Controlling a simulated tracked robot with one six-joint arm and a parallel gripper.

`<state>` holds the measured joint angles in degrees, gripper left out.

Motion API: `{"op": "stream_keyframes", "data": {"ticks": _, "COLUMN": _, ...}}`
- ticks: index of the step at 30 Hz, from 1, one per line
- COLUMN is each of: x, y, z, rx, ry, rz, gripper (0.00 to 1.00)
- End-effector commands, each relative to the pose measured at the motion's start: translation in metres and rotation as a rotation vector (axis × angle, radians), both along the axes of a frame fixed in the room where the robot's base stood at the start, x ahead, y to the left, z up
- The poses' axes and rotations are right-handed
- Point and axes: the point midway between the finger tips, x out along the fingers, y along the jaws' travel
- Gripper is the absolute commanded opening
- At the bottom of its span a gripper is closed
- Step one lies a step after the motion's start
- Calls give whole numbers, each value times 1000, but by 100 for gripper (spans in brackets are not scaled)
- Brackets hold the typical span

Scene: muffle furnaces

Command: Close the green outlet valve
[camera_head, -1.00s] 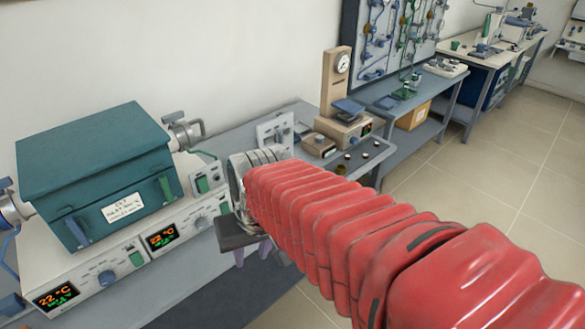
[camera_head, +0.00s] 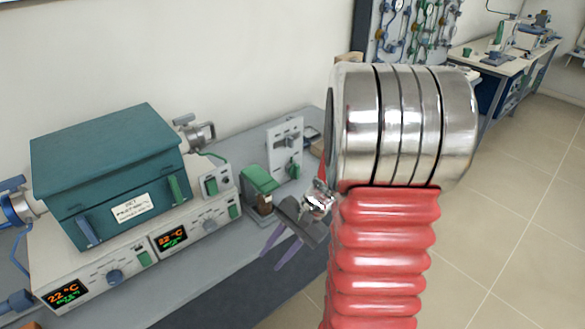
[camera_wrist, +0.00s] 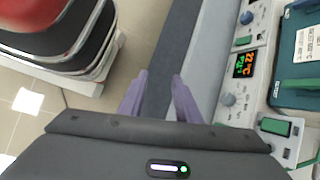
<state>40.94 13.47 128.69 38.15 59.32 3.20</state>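In the head view, a white upright panel (camera_head: 286,141) on the bench carries a green knob (camera_head: 293,168). A small white box with a green part (camera_head: 210,184) is at the right end of the furnace. I cannot tell which green part is the outlet valve. My gripper (camera_head: 272,260) hangs at the bench's front edge, in front of and below the panel, with two purple fingers pointing down-left. The wrist view shows the fingers (camera_wrist: 159,75) apart with nothing between them. A green switch (camera_wrist: 275,127) shows at its lower right.
The teal muffle furnace (camera_head: 110,170) stands on a white control base with lit displays. A green-topped device (camera_head: 258,180) sits on the bench close behind my gripper. My red and metal arm hides the bench to the right. Tiled floor lies beyond.

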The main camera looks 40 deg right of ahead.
Motion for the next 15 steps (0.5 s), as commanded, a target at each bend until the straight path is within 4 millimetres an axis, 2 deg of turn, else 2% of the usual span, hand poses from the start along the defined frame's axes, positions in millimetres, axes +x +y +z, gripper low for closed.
{"op": "stream_keyframes", "data": {"ticks": 8, "x": 31, "y": -37, "z": -33, "rx": 247, "ry": 21, "rz": -314, "gripper": 30}}
{"op": "stream_keyframes", "data": {"ticks": 15, "x": 61, "y": -83, "z": -59, "rx": 468, "ry": 1, "rz": -605, "gripper": 30}}
